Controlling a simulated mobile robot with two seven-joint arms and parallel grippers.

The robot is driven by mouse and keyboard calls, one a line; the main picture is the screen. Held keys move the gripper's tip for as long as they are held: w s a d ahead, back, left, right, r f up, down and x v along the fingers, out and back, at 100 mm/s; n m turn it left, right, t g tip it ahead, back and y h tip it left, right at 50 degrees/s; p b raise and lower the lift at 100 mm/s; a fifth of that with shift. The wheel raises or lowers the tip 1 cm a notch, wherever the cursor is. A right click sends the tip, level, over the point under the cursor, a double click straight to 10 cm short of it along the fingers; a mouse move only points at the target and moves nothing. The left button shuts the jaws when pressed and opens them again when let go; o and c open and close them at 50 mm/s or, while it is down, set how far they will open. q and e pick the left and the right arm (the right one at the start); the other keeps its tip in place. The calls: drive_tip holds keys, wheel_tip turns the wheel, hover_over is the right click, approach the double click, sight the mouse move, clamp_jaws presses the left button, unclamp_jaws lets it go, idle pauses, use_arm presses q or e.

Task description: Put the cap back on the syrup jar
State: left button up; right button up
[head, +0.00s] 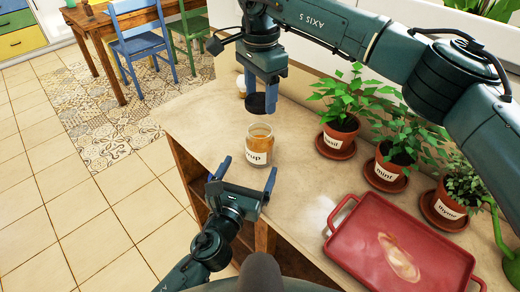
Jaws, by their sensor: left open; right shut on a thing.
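The syrup jar (259,147) is a glass jar with amber contents and a white label, standing upright and uncapped on the counter. My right gripper (262,95) comes down from above and is shut on the dark cap (262,104). The cap is held level above the jar's mouth, apart from it, with a visible gap in the picture. My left gripper (246,172) is open, its two blue fingers spread, in front of and below the jar near the counter's front edge. It is empty and does not touch the jar as far as I can see.
Potted basil (341,129), mint (391,164) and thyme (450,200) stand along the right. A red tray (362,262) lies at the lower right. A small whitish container (240,84) stands behind my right gripper. The counter (200,118) is clear left of the jar.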

sight(255, 156)
use_arm(q)
drive_tip(key=x, duration=0.6)
drive_tip(key=shift+w, duration=0.2)
drive_tip(key=shift+c, duration=0.3)
drive_tip(key=c, duration=1.4)
use_arm(e)
drive_tip(key=shift+f, duration=2.5)
drive_tip(key=shift+f, duration=0.1)
drive_tip(key=shift+f, duration=0.8)
drive_tip(key=shift+f, duration=0.55)
